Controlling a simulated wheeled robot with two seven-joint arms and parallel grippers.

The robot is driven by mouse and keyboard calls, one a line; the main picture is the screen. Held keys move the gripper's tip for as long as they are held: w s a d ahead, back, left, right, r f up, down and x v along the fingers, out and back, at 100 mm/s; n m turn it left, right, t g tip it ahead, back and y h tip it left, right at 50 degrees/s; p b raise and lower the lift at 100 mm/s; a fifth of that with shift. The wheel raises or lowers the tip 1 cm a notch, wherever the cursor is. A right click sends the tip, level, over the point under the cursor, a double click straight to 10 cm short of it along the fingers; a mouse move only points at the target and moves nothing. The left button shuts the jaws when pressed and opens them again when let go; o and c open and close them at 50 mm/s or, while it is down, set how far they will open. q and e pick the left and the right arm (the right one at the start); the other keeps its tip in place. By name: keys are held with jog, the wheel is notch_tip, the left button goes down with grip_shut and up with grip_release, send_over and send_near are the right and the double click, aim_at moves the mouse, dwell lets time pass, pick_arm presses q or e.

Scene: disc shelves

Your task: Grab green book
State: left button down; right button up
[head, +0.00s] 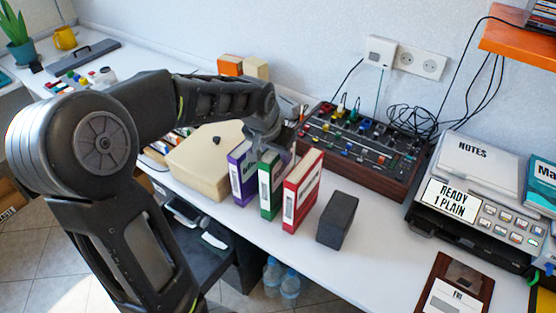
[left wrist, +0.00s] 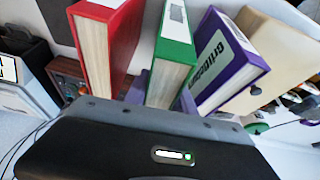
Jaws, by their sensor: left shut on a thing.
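The green book (head: 268,186) stands upright on the white table between a purple book (head: 241,172) and a red book (head: 302,190). My left gripper (head: 281,150) reaches down from above and behind at the top of the green book and is shut on it. The fingertips are mostly hidden by the books. In the left wrist view the green book (left wrist: 174,55) is in the middle, with the red book to its left and the purple book to its right. My right gripper does not show in either view.
A dark block (head: 337,220) stands right of the red book. A beige box (head: 205,165) is on the left. A mixer with knobs (head: 360,145) is behind, and a printer-like machine (head: 480,205) is at right. Clear table lies in front of the block.

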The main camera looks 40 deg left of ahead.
pick_arm(q)
notch_tip(320, 180, up, 10)
jog(key=shift+r, duration=0.25)
dwell(0.7)
